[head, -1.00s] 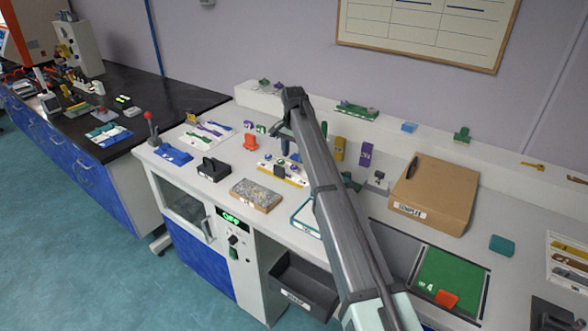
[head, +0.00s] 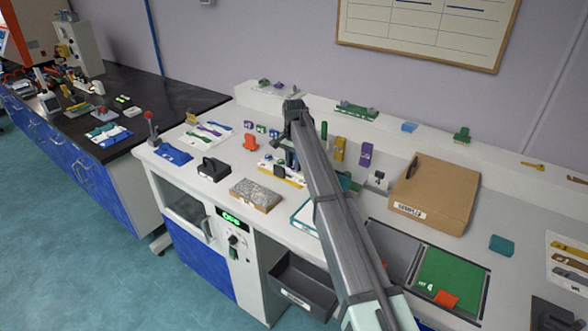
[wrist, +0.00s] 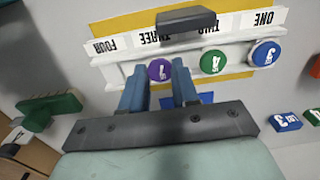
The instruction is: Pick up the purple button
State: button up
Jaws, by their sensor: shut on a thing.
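A green button (wrist: 212,62) and a blue button (wrist: 265,53) stand in the same rack to the right. In the head view my gripper (head: 291,162) is low over the rack; the arm hides the purple button there.
A dark block (wrist: 186,20) stands just beyond the labels. Loose blue pieces (wrist: 285,122) lie to the right of the gripper, and a green piece (wrist: 50,110) to the left. A speckled slab (head: 256,194) and a cardboard box (head: 433,195) are on the bench.

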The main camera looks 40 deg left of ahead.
grip_shut()
notch_tip(320, 180, up, 10)
dwell(0.6)
